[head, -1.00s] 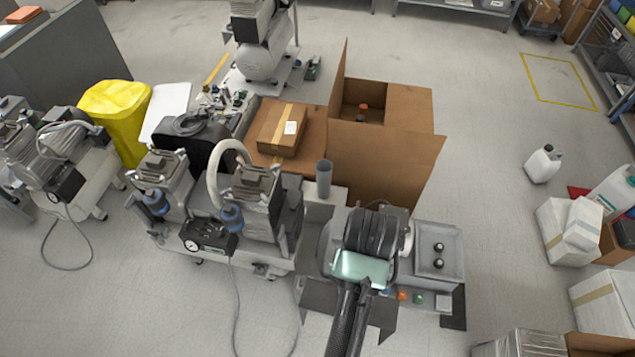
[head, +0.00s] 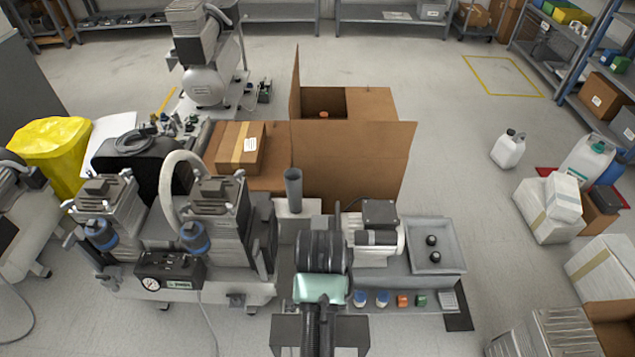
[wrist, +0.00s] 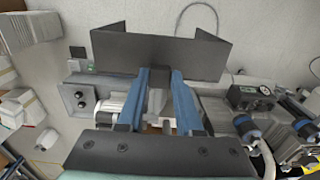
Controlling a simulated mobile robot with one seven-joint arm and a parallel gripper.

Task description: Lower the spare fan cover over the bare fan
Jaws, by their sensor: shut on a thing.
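My gripper (head: 320,252) hangs over the work stand in the head view, seen from behind; its fingers are hidden there. In the wrist view its blue fingers (wrist: 163,82) are shut on a grey piece (wrist: 157,101), apparently the spare fan cover, mostly hidden between them. A light grey motor with a dark box on top (head: 378,238) stands just right of my gripper in the head view. It shows left of the fingers in the wrist view (wrist: 110,109). The bare fan is not clearly visible; my gripper blocks the motor's left end.
A grey tray (head: 436,243) with two black knobs lies right of the motor. Small coloured caps (head: 402,300) line the stand's front edge. A grey upright cylinder (head: 293,190) and an open carton (head: 355,165) stand behind. A twin-head compressor (head: 215,225) is close on the left.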

